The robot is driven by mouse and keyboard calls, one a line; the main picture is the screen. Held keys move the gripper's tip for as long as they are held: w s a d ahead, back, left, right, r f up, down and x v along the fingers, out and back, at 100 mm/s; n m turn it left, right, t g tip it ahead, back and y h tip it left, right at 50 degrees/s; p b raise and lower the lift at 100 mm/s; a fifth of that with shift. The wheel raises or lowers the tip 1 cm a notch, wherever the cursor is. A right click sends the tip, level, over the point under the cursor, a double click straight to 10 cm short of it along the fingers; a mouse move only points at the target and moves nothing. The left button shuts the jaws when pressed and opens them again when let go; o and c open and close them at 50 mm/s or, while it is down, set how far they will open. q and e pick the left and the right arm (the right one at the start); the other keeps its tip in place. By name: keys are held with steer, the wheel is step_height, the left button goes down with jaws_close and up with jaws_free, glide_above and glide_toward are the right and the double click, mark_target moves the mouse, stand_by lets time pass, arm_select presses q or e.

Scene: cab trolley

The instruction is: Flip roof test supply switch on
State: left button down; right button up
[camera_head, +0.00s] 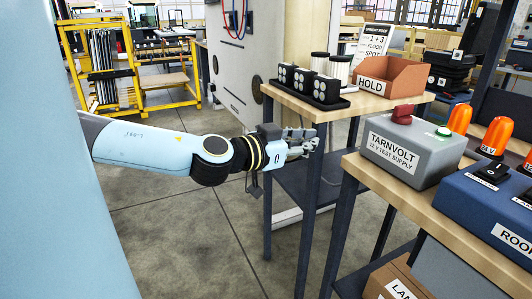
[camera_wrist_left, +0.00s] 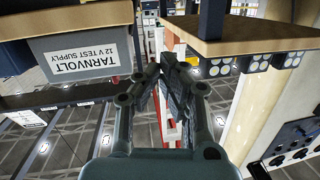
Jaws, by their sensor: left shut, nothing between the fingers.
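The grey supply box (camera_head: 414,148) labelled TARNVOLT 12 V TEST SUPPLY stands on the near wooden trolley top. The box shows upside down in the left wrist view (camera_wrist_left: 75,30). A blue box (camera_head: 480,205) whose label begins ROO is at the right, partly cut off, with black switches (camera_head: 492,172) on it. My left gripper (camera_head: 314,141) is shut and empty, in the air left of the grey box and clear of it. Its fingers meet in the left wrist view (camera_wrist_left: 172,68). My right gripper is not in view.
Orange beacons (camera_head: 494,137) stand behind the blue box. A farther trolley top (camera_head: 330,108) holds a black lamp tray (camera_head: 318,98) and an orange HOLD bin (camera_head: 400,74), close to my left gripper. Dark trolley posts (camera_head: 335,235) stand nearby. Open floor (camera_head: 195,245) lies below my left arm.

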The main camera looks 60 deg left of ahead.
arm_select(q)
steer(key=s+a+f+g+y, duration=0.1)
steer(key=s+a+f+g, duration=0.1)
steer(key=a+f, duration=0.2)
steer(key=s+a+f+n+g+y, duration=0.1)
steer(key=s+a+f+g+y, duration=0.1)
steer(key=f, duration=0.9)
steer(key=shift+s+a+f+b, duration=0.3)
steer(key=shift+s+a+b, duration=0.15)
steer(key=shift+a, duration=0.8)
steer(key=s+d+f+n+g, duration=0.25)
steer(key=s+f, duration=0.45)
steer(key=f, duration=0.5)
steer(key=s+d+f+n+g, duration=0.2)
steer(key=s+d+f+g, duration=0.2)
steer(key=s+f, duration=0.55)
steer(key=s+d+f+m+g+h, duration=0.1)
steer(key=s+d+f+m+g, duration=0.1)
steer(key=s+d+f, duration=0.6)
steer(key=s+d+f+m+g+h, duration=0.2)
steer(key=s+d+f, duration=0.5)
steer(key=s, duration=0.4)
steer(key=shift+s+d+f+m+g+h, duration=0.3)
steer(key=shift+s+d+f+m+g, duration=0.1)
steer(key=shift+m+g, duration=0.4)
